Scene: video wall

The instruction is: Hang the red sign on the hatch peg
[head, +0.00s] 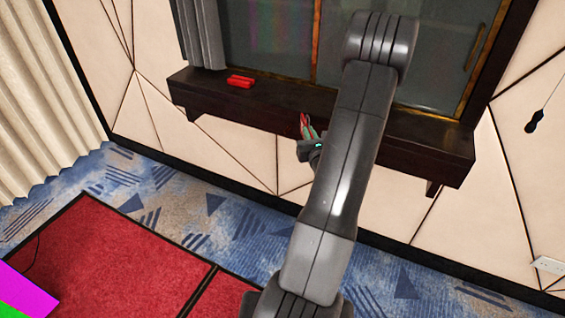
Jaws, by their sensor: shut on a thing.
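My gripper (308,128) is at the front edge of the dark ledge, left of my arm. It is shut on a small red thing (303,119), seen nearly edge-on, which looks like the red sign. Its face and any lettering cannot be made out. The hatch (270,50) above the ledge has dark glass panes and a wooden frame. I cannot make out a peg on it; my arm covers part of the hatch and ledge.
A red block-like object (240,81) lies on the left part of the ledge (205,90). A grey curtain (201,35) hangs at the hatch's left. A dark object (534,121) hangs on a cord at right. Blue patterned carpet (165,205) is clear below.

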